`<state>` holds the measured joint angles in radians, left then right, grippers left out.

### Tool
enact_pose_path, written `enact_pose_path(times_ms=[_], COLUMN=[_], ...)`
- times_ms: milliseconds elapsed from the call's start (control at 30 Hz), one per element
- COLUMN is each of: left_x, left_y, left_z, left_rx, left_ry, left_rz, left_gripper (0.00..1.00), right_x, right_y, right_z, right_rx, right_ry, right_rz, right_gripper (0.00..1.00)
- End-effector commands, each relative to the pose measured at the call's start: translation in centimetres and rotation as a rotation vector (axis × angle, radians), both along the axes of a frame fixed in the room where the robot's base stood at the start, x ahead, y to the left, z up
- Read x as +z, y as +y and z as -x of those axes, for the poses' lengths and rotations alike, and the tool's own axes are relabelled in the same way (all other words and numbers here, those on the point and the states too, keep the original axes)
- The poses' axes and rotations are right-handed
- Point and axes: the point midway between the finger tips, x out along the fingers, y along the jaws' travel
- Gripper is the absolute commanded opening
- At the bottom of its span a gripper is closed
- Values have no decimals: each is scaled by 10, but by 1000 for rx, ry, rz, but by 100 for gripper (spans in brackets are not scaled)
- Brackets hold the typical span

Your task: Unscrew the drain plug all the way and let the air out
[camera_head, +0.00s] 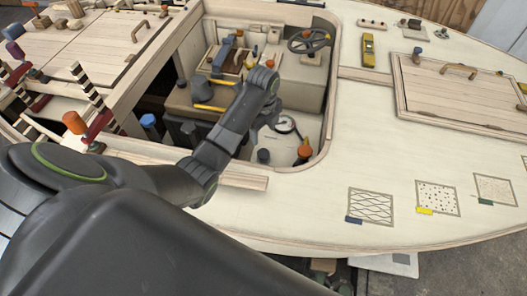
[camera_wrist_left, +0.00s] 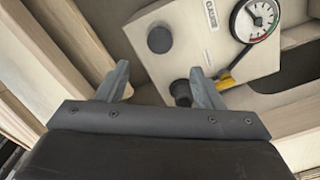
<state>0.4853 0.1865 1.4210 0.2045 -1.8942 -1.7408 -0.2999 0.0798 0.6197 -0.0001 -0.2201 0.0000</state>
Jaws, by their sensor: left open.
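A pale panel (camera_wrist_left: 215,55) with a round pressure gauge (camera_wrist_left: 257,20) lies ahead of my left gripper in the left wrist view. It carries one dark round knob (camera_wrist_left: 160,39) and a second dark knob (camera_wrist_left: 181,92) near the right fingertip. I cannot tell which is the drain plug. My left gripper (camera_wrist_left: 160,82) is open with nothing between its fingers. The first knob lies beyond the gap, apart from the fingers. In the head view my left gripper (camera_head: 268,117) reaches into the cockpit beside the gauge (camera_head: 284,123); its fingers are hard to make out. My right gripper is out of view.
A yellow lever (camera_wrist_left: 226,80) sits beside the right finger. The cockpit rim (camera_head: 325,140) surrounds the reach. A dark knob (camera_head: 263,156) and an orange-topped part (camera_head: 304,150) stand inside. A steering wheel (camera_head: 309,41) is at the back.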

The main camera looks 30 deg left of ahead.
Motion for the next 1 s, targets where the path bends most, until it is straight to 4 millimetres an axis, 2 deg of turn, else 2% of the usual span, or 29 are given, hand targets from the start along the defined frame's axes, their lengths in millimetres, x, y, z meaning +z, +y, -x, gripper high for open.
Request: enact_pose_path(times_ms=[100, 300, 500, 700, 933, 1000], left_x=[-28, -70, -97, -107, -107, -107], left_y=[-1, 0, 0, -1, 0, 0], left_z=[1, 1, 0, 0, 0, 0], left_rx=[1, 1, 1, 0, 0, 0], left_ry=[5, 4, 1, -1, -1, -1], left_rz=[1, 0, 0, 0, 0, 0], left_gripper=[61, 61, 61, 61, 61, 54], right_x=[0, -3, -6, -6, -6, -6], right_y=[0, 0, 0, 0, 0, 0], right_z=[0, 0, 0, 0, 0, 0], right_rx=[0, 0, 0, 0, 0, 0], right_ry=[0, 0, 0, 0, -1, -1], right_rz=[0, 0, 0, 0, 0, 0], right_gripper=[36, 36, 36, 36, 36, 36])
